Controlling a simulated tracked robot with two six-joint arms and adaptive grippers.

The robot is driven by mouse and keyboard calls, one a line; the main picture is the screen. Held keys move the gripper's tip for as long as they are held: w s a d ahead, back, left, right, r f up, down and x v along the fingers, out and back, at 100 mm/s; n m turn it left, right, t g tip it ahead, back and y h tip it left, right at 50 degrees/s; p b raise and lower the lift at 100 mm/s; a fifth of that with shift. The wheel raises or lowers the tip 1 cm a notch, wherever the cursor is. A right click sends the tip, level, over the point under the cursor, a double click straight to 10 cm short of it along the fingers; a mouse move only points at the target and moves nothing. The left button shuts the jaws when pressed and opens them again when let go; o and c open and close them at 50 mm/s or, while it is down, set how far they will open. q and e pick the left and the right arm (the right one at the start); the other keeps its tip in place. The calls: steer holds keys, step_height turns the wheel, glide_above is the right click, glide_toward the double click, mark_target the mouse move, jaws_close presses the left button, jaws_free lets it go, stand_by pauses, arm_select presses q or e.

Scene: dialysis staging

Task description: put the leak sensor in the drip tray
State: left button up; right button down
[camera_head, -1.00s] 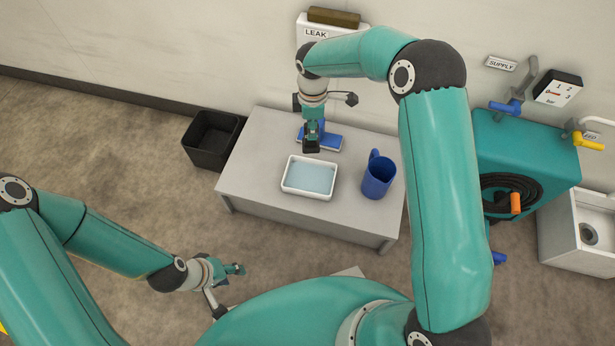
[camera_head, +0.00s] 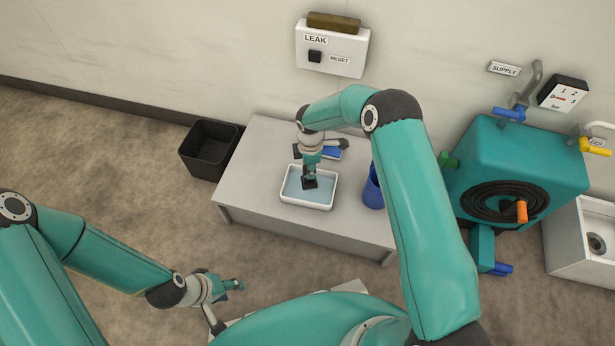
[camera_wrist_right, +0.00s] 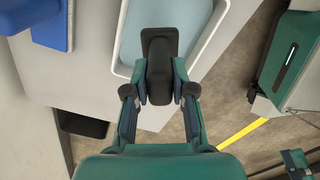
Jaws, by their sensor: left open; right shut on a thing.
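The drip tray (camera_head: 304,205) is a white, shallow tray with a pale blue inside, on the grey table. My right gripper (camera_head: 310,174) is over the tray, pointing down, and is shut on the leak sensor (camera_head: 309,184), a small black block. In the right wrist view the sensor (camera_wrist_right: 160,50) sits between both fingers of the right gripper (camera_wrist_right: 160,88), in front of the tray's blue floor (camera_wrist_right: 190,25). I cannot tell whether the sensor touches that floor. My left gripper (camera_head: 234,285) is open and empty, low at the left, away from the table.
A blue jug (camera_head: 372,192) stands right of the tray, partly hidden by my right arm. A blue pad (camera_head: 333,153) lies behind the tray. A black bin (camera_head: 207,150) stands left of the table (camera_head: 255,150). A teal machine (camera_head: 530,160) is at the right.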

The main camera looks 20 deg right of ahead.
steer(key=shift+f+b, duration=0.5)
steer(key=shift+f, duration=1.55)
steer(key=shift+f, duration=0.15)
steer(key=c, duration=1)
jaws_free()
